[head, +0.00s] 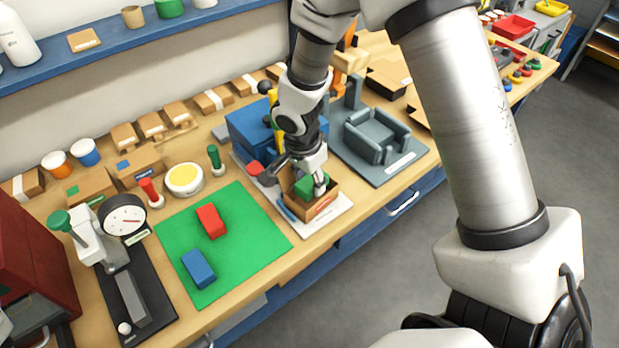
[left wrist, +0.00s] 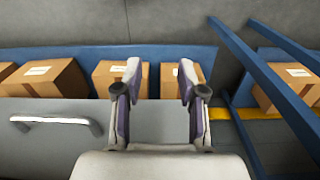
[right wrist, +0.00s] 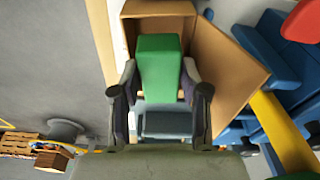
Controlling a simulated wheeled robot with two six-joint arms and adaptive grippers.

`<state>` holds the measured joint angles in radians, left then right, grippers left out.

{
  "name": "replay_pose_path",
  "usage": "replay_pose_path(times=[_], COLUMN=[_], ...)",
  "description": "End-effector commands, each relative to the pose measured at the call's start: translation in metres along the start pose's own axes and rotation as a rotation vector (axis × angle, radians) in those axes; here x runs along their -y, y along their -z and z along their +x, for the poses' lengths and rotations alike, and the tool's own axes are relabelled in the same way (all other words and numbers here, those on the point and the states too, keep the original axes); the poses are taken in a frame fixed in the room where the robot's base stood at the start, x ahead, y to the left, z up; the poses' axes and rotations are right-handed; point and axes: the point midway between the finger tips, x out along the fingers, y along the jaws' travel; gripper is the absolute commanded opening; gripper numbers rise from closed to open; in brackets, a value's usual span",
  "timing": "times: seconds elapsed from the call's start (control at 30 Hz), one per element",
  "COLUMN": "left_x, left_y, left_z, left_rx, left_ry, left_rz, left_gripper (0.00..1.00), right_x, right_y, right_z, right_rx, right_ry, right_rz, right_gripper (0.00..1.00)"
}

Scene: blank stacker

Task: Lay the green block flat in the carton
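The green block (head: 307,184) is at the small open brown carton (head: 325,207), within its opening in the head view. In the right wrist view the block (right wrist: 158,68) lies between my right gripper's fingers (right wrist: 160,82), which sit flush against both its sides. The carton (right wrist: 157,10) and its opened flap show around and behind it. My right gripper (head: 309,186) points down into the carton, shut on the block. The block's lower end and any contact with the carton floor are hidden. My left gripper (left wrist: 160,82) is open and empty, away from the bench.
The carton stands on a white plate (head: 340,222) near the bench's front edge. A blue box (head: 248,128) is close behind it, and a grey fixture (head: 375,137) is to its right. A green mat (head: 240,253) with red (head: 211,221) and blue (head: 198,268) blocks lies left.

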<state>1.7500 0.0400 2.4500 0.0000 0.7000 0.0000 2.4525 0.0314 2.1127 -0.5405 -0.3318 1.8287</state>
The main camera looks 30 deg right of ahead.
Motion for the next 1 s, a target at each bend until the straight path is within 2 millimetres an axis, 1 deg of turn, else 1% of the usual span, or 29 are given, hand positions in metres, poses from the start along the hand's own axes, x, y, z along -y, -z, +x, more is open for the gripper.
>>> replay_pose_path(times=[0.33, 0.47, 0.57, 0.8, 0.9, 1.0], left_x=[0.0, 0.0, 0.0, 0.0, 0.0, 0.0], left_y=[0.0, 0.0, 0.0, 0.0, 0.0, 0.0], left_z=[0.0, 0.0, 0.0, 0.0, 0.0, 0.0], left_rx=[0.0, 0.0, 0.0, 0.0, 0.0, 0.0], left_ry=[0.0, 0.0, 0.0, 0.0, 0.0, 0.0], left_rz=[0.0, 0.0, 0.0, 0.0, 0.0, 0.0], left_gripper=[0.4, 0.4, 0.4, 0.4, 0.4, 0.4], right_x=[0.0, 0.0, 0.001, 0.001, 0.0, 0.0], right_y=[0.0, 0.0, 0.0, 0.0, 0.0, 0.0], right_z=[0.0, -0.009, -0.028, -0.09, -0.108, -0.118], right_rx=[0.0, -0.002, -0.002, -0.003, -0.002, -0.001], right_ry=[0.0, 0.001, 0.004, 0.006, 0.003, 0.002], right_rz=[0.0, 0.001, 0.001, 0.001, 0.0, 0.001], right_gripper=[0.7, 0.7, 0.7, 0.7, 0.7, 0.7])
